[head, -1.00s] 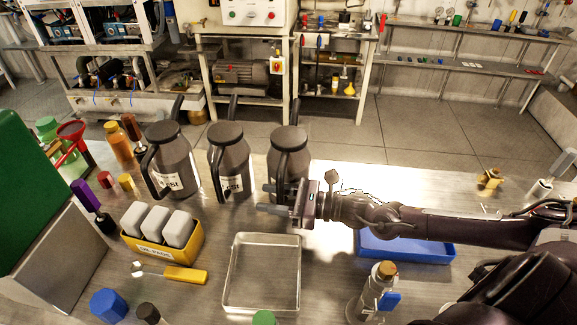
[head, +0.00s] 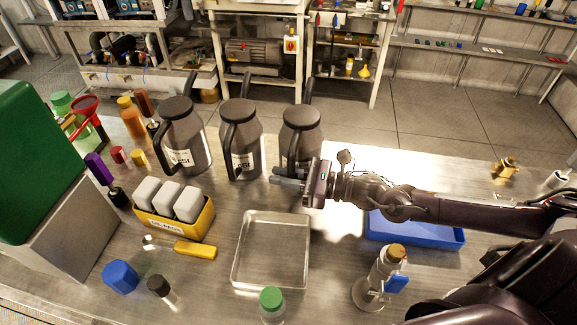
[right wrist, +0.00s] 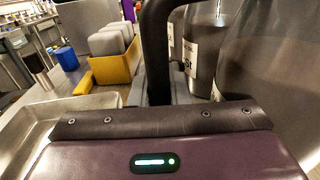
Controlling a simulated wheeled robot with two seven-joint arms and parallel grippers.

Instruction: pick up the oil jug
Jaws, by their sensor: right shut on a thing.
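Three similar dark grey jugs with black lids and handles stand upright in a row at the back of the steel table: a left jug (head: 184,130), a middle jug (head: 243,135) and a right jug (head: 303,133). The left and middle jugs show white labels, only partly readable. The right jug's label is hidden, so I cannot tell from its label which jug holds oil. My right gripper (head: 288,179) is shut on the right jug's handle (right wrist: 157,45), low on it; the jug's body (right wrist: 275,65) is close beside it. My left gripper is not in view.
A clear tray (head: 236,262) lies in front of the jugs, and a yellow box (head: 176,228) of white pads stands left of it. A blue tray (head: 420,238) lies below my right arm. A corked bottle (head: 378,272) stands at the front.

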